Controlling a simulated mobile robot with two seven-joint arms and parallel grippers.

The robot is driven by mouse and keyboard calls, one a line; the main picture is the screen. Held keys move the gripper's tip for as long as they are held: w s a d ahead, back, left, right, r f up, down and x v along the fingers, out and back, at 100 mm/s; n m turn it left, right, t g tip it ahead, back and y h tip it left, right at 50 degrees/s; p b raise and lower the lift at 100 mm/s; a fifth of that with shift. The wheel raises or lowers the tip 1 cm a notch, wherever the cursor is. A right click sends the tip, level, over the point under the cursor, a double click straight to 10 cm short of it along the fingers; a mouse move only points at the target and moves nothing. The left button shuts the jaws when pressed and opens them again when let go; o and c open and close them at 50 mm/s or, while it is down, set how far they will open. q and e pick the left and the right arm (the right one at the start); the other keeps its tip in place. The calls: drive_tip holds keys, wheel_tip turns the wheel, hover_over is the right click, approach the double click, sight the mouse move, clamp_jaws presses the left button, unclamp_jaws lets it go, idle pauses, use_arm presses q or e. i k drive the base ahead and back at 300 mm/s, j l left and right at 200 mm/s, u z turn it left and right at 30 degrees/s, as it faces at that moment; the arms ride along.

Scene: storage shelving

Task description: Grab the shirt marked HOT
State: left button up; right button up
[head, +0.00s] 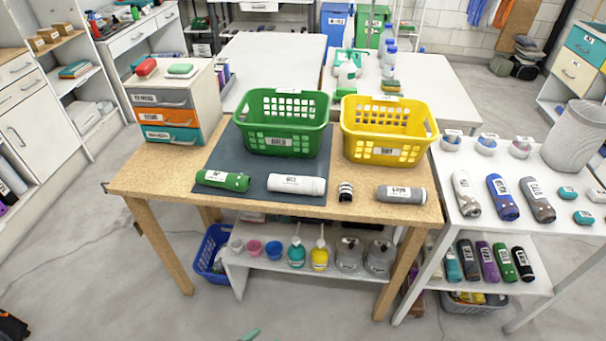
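Several rolled cloth bundles with white labels, which look like rolled shirts, lie on the wooden table (150,180). A green roll (222,180) and a white roll (296,184) lie on the dark mat (225,150). A grey roll (401,194) lies at the right front, and a small black-and-white striped roll (345,191) lies between white and grey. The label lettering is too small to read surely, so I cannot tell which is marked HOT. Neither of my grippers shows in the head view.
A green basket (282,137) and a yellow basket (389,144) stand behind the rolls. A drawer unit (168,110) stands at the left. The right white table (455,158) holds more rolls, with others on its lower shelf.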

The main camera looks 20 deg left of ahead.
sight(223, 179)
drive_tip(key=u, duration=1.6)
